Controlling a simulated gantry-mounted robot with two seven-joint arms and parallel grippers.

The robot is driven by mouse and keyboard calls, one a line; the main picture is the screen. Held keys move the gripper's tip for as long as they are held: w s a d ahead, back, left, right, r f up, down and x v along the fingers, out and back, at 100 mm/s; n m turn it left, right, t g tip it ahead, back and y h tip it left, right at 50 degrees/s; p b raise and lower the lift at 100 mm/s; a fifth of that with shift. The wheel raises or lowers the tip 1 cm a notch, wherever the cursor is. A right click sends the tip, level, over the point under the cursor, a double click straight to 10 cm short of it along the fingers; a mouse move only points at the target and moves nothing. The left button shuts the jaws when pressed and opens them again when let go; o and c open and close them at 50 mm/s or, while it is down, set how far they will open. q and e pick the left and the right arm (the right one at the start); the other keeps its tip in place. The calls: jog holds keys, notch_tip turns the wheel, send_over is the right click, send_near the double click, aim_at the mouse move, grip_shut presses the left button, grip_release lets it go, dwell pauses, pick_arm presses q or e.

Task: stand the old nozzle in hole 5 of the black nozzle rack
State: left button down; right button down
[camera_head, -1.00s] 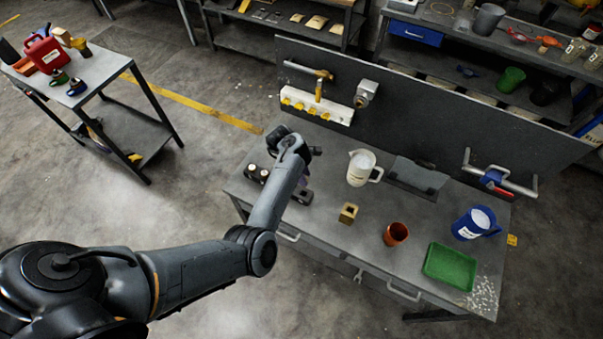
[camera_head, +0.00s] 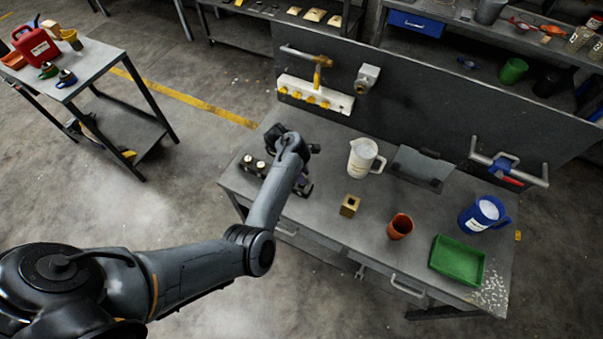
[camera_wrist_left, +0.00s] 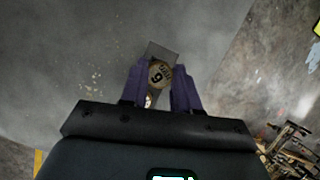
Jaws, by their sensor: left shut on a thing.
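My left gripper (camera_wrist_left: 160,82) has purple fingers, closed on the old nozzle (camera_wrist_left: 160,72). The nozzle's round brass-coloured end faces the wrist camera and bears a dark mark like a 9 or 6. In the head view my left wrist is over the left part of the bench, and the forearm hides most of the gripper and the nozzle. What looks like the black nozzle rack (camera_head: 251,167) shows left of my arm, with two light-topped pieces standing in it. My arm covers its middle, so hole 5 cannot be made out. My right gripper is not in view.
On the bench (camera_head: 330,235) are a white jug (camera_head: 362,157), a small brass block (camera_head: 349,205), a brown cup (camera_head: 400,227), a green tray (camera_head: 457,261) and a blue jug (camera_head: 483,214). An upright dark panel (camera_head: 430,115) closes the back. The front left is clear.

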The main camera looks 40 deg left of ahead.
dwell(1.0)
pick_arm(q)
jog(key=shift+p, duration=0.5)
jog(key=shift+f, duration=0.1)
dwell(0.9)
jog(key=shift+f+b, duration=0.5)
jog(key=shift+f, duration=0.05)
jog(key=shift+f, duration=0.2)
dwell(0.3)
dwell(0.5)
jog(key=shift+f+b, duration=0.6)
jog(key=shift+f, duration=0.15)
jog(key=shift+f+b, duration=0.45)
jog(key=shift+f, duration=0.2)
jog(key=shift+c, duration=2.2)
grip_release()
